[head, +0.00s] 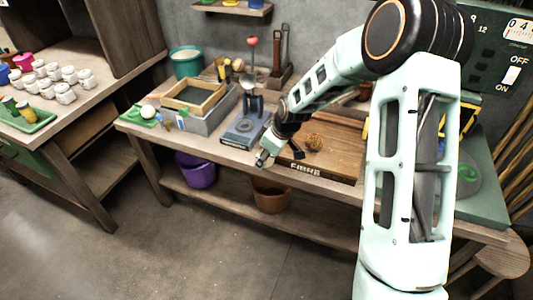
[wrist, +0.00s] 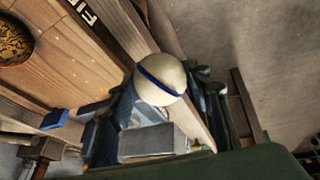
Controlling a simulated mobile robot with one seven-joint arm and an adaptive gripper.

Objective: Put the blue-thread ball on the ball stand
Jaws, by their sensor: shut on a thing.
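The blue-thread ball (wrist: 160,80) is cream with a dark blue band round it. It sits between the fingers of my gripper (wrist: 158,100) in the wrist view, and the gripper is shut on it. In the head view my gripper (head: 264,158) hangs above the front edge of the bench, left of the wooden board; the ball is not clear there. A blue-grey stand (head: 240,132) with a labelled front and an upright stands just left of the gripper. I cannot tell for sure whether it is the ball stand.
A wooden board (head: 335,155) marked "FIBRE" carries a brown fibre clump (head: 314,142). A grey box with a wooden frame (head: 194,96) and a white ball (head: 148,111) on something green are farther left. A teal bucket (head: 186,62) stands behind. Purple and brown pots sit below.

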